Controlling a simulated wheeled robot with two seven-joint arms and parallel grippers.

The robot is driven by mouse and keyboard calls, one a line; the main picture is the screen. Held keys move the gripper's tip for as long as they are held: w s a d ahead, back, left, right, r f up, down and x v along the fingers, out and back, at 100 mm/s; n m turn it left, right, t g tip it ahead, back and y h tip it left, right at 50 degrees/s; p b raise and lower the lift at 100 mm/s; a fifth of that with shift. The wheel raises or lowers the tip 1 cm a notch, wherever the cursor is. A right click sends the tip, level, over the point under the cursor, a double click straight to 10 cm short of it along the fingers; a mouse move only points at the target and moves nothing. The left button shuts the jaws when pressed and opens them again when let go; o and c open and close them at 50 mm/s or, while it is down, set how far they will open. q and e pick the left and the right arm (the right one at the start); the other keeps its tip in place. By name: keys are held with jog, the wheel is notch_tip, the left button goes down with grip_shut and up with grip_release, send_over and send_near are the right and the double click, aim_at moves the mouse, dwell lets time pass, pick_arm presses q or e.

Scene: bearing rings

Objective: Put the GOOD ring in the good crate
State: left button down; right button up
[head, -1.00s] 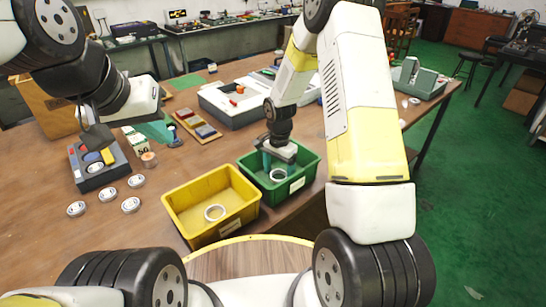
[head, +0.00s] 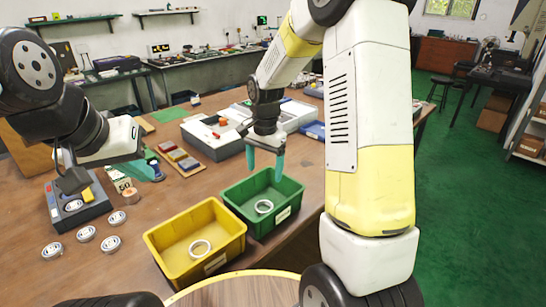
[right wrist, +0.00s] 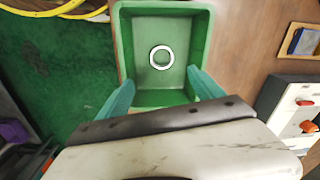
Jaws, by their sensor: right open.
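A pale ring (head: 264,211) lies flat on the floor of the green crate (head: 235,213), and the right wrist view also shows this ring (right wrist: 152,57) inside the crate (right wrist: 123,50). My right gripper (head: 265,168) is open and empty above the green crate, its teal fingers apart and clear of the ring. Another pale ring (head: 200,256) lies in the yellow crate (head: 165,262). My left gripper (head: 75,182) is at the far left, over a grey device (head: 88,210) with a ring (head: 73,205) on it. Its jaws are too obscured to read.
Several loose rings (head: 110,244) lie on the wooden table (head: 120,275) left of the yellow crate. A small tray of coloured blocks (head: 180,160) and a grey-white box (head: 215,143) stand behind the crates. The crates sit side by side near the table's front edge.

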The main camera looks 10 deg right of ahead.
jog(key=s+d+r+n+t+y, duration=0.15)
jog(key=s+r+n, duration=0.25)
jog(key=s+r, duration=0.65)
jog(key=s+d+r+n+t, duration=0.1)
jog(key=s+r+n+t, duration=0.3)
jog(key=s+r, duration=0.3)
jog(key=s+n, duration=0.1)
jog(key=s, duration=0.3)
jog(key=shift+s+d+r, duration=0.2)
jog(key=shift+s+d, duration=0.05)
jog(key=shift+s, duration=0.05)
jog(key=shift+y, duration=0.25)
